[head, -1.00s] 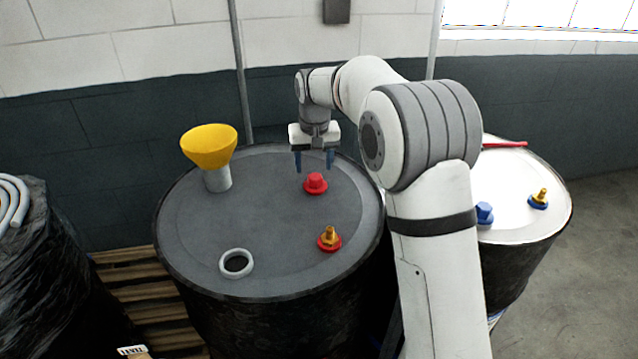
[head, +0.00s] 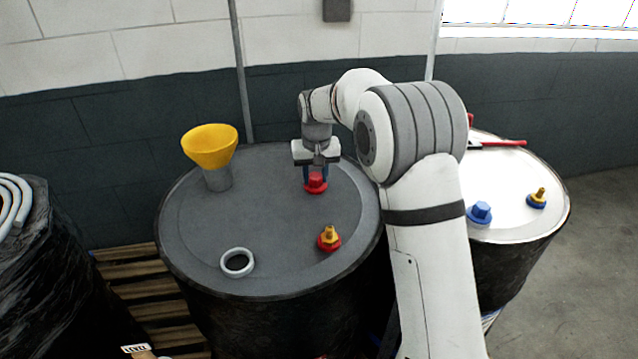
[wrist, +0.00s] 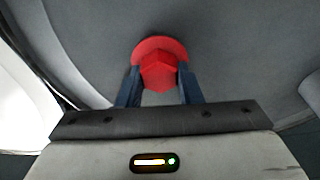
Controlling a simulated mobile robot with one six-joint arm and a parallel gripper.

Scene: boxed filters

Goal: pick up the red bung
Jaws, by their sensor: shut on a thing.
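The red bung (head: 315,184) sits on the dark drum lid (head: 275,195), towards its far right part. It has a round flange and a hexagonal top, clear in the wrist view (wrist: 158,72). My gripper (head: 315,174) points down over it, with its blue fingers on either side of the bung. In the wrist view my gripper (wrist: 160,84) is shut on the bung's top. The bung still appears to be at lid level.
A yellow funnel (head: 210,146) stands at the lid's left. A white ring (head: 236,262) and a red bung with brass fitting (head: 329,239) are nearer. A white-topped drum (head: 510,215) at right holds a blue bung (head: 480,212) and a blue-and-brass fitting (head: 537,198).

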